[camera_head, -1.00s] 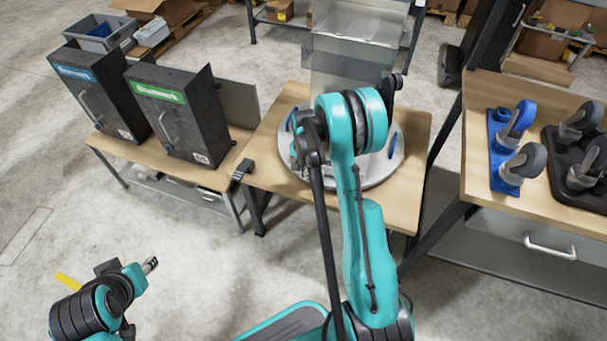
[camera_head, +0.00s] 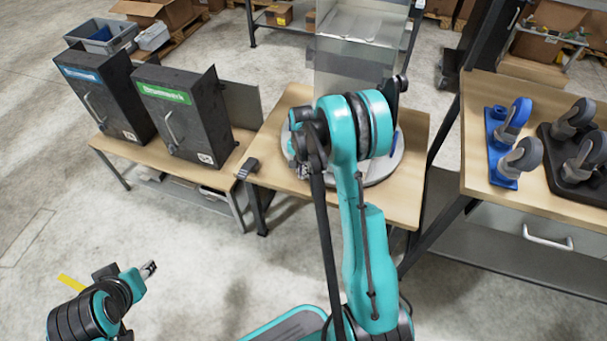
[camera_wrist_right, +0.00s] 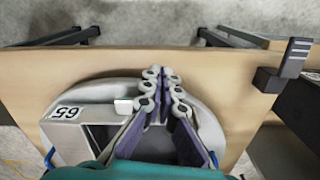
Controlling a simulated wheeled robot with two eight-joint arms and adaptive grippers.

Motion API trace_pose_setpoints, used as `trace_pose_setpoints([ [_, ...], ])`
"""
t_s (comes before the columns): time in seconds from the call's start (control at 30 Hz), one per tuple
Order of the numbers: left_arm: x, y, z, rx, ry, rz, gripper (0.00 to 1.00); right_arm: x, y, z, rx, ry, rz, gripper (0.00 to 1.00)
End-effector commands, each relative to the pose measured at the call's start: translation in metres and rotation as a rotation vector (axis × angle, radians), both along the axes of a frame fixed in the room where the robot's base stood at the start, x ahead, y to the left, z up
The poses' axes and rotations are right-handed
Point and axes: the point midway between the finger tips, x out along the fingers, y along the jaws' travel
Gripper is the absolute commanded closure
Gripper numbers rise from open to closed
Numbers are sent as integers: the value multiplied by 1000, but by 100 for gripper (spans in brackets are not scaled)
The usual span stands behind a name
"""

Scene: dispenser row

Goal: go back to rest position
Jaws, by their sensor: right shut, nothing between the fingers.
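My right arm reaches up the middle of the head view over a round grey plate (camera_head: 388,170) on a wooden table (camera_head: 283,178). My right gripper (camera_head: 302,172) is mostly hidden behind its own arm there. In the right wrist view my right gripper (camera_wrist_right: 160,76) has its fingertips together, with nothing between them. It is above the round plate (camera_wrist_right: 95,90) and a grey part marked 65 (camera_wrist_right: 68,112). My left gripper (camera_head: 148,269) is low at the left of the head view, over the floor and away from the tables. It is too small to tell open from shut.
Two dark dispenser boxes (camera_head: 105,92) (camera_head: 185,112) stand on the left table. A clear-walled container (camera_head: 355,55) rises behind my right arm. The right table (camera_head: 470,150) carries blue (camera_head: 505,165) and black (camera_head: 575,190) caster holders. Floor (camera_head: 200,245) at front left is open.

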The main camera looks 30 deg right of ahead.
Motion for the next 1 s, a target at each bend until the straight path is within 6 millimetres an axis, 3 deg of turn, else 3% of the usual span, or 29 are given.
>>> trace_pose_setpoints([
  [0.1,0,0,15,0,0,0,60,0,0,30,1,0,-1,100],
  [0.3,0,0,26,0,0,0,60,0,1,60,2,1,0,100],
  [0.77,0,0,28,0,0,0,60,-2,6,79,-3,-13,24,100],
  [0.87,0,0,28,0,0,0,60,-9,18,103,-13,-48,86,100],
  [1.0,0,0,28,0,0,0,60,-29,43,150,-43,-126,229,100],
])
